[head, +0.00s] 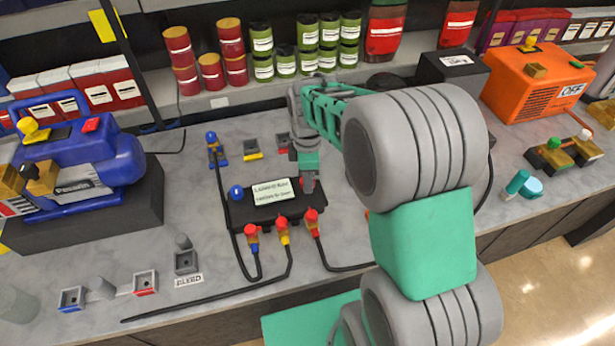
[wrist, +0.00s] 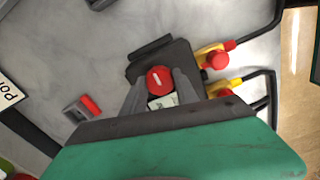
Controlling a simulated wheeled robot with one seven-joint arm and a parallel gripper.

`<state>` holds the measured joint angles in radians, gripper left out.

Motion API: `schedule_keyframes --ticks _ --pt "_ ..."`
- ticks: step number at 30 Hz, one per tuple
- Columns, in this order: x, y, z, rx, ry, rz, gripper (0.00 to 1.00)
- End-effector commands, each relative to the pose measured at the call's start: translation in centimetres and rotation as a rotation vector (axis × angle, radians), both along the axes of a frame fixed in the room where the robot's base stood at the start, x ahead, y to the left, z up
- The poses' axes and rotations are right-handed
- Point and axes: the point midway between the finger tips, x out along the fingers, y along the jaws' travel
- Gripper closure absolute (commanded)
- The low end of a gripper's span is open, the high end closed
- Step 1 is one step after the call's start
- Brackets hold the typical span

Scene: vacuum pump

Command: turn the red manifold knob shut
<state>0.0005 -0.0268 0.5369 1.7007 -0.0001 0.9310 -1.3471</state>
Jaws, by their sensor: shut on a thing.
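The dark manifold block (head: 262,214) lies on the bench with a white label on top, a blue knob (head: 236,192) at its left end and hoses at its front. The red manifold knob (wrist: 160,79) is a round cap with a short white mark, standing on the block. My gripper (wrist: 161,83) is shut on the red knob, one finger on each side. In the head view my gripper (head: 308,180) comes down over the block's right end and mostly hides the knob.
Red and yellow hose fittings (head: 283,230) line the block's front edge, with black hoses running across the bench. A blue pump (head: 85,165) stands at left and an orange machine (head: 535,80) at right. Cans fill the back shelf.

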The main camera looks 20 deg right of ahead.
Motion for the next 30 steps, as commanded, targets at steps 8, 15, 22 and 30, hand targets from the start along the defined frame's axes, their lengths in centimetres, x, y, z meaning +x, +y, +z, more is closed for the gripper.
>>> schedule_keyframes --ticks 8,15,22,30 --pt "0.01 0.0 0.03 0.0 0.0 0.0 0.97" --pt "0.02 0.0 0.04 0.0 0.0 -0.003 1.0" --pt "0.02 0.01 0.01 0.0 -0.001 -0.053 1.0" --pt "0.03 0.0 -0.03 0.0 -0.001 -0.223 1.0"
